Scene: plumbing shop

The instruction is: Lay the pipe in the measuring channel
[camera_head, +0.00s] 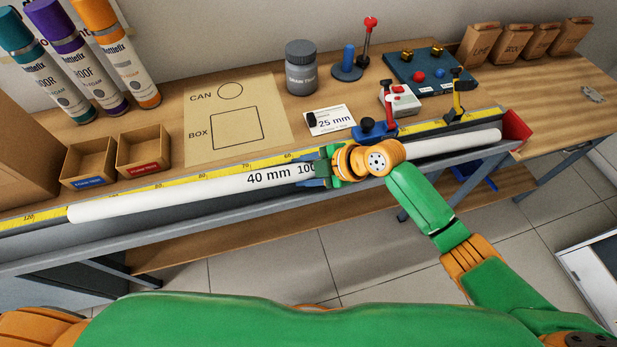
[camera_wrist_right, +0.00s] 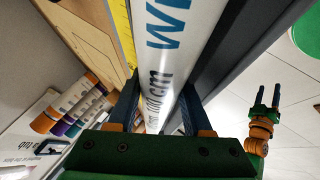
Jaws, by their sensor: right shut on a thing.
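The long white pipe (camera_head: 190,190), marked 40 mm, runs along the measuring channel (camera_head: 25,232) at the bench's front edge, parallel to its yellow scale. I cannot tell whether it rests on the channel floor or sits slightly above. Its right end is close to the red end stop (camera_head: 516,128). My right gripper (camera_head: 318,170) is shut around the pipe near its middle; the right wrist view shows the pipe (camera_wrist_right: 175,55) between its fingers. My left gripper (camera_wrist_right: 269,97) shows in the right wrist view, open and empty, away from the pipe.
Behind the channel stand two small wooden boxes (camera_head: 88,163), a marked CAN and BOX board (camera_head: 190,140), a 25 mm card (camera_head: 330,119), a dark jar (camera_head: 301,68) and a blue clamp (camera_head: 375,130). A black and yellow tool (camera_head: 458,97) stands near the pipe's right part. Spray cans (camera_head: 130,50) stand at the left.

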